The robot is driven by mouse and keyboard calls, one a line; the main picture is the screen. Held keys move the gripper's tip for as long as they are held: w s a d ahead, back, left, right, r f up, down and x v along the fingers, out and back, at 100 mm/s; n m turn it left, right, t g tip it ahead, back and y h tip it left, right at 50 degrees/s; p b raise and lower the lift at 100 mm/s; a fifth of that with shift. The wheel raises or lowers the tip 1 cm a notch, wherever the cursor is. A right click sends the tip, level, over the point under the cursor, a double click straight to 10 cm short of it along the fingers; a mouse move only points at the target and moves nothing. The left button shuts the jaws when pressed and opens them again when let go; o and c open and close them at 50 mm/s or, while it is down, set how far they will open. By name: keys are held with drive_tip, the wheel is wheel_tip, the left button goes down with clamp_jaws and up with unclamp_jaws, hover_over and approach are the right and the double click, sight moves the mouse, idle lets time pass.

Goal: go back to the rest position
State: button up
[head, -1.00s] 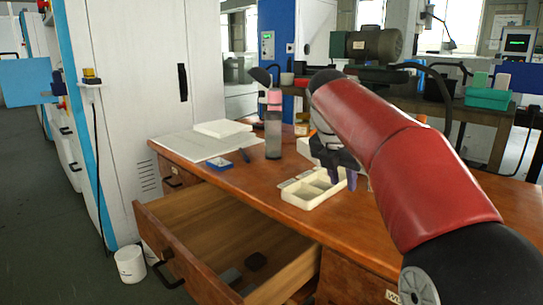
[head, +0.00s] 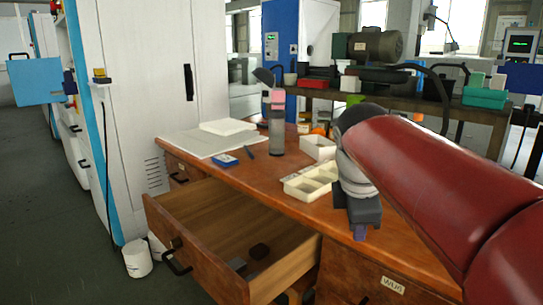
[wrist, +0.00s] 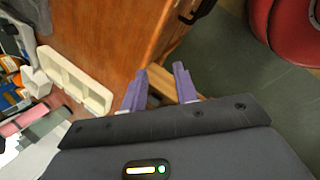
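My gripper (head: 360,230) is over the front part of the wooden desk (head: 225,172), to the right of a cream compartment tray (head: 310,183). In the wrist view its two purple fingers (wrist: 158,90) stand apart with nothing between them. Beyond the fingertips in that view are the desk's edge and the floor. My red arm reaches in from the right and hides the right part of the desk.
An open drawer (head: 215,215) juts from the desk front with small dark items inside. A grey bottle with a pink top (head: 277,125), a small blue box (head: 225,160) and papers (head: 205,142) are on the desk. A workbench (head: 440,105) stands behind.

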drive_tip(key=s+f+m+t+y, duration=0.1)
drive_tip(key=s+f+m+y, duration=0.1)
drive_tip(key=s+f+m, duration=1.2)
drive_tip(key=s+m, duration=0.2)
drive_tip(key=shift+s+a+m, duration=0.2)
drive_tip(key=shift+s+m, duration=0.1)
drive_tip(key=shift+m, duration=0.1)
drive_tip(key=shift+r, duration=0.1)
drive_tip(key=shift+c, duration=0.2)
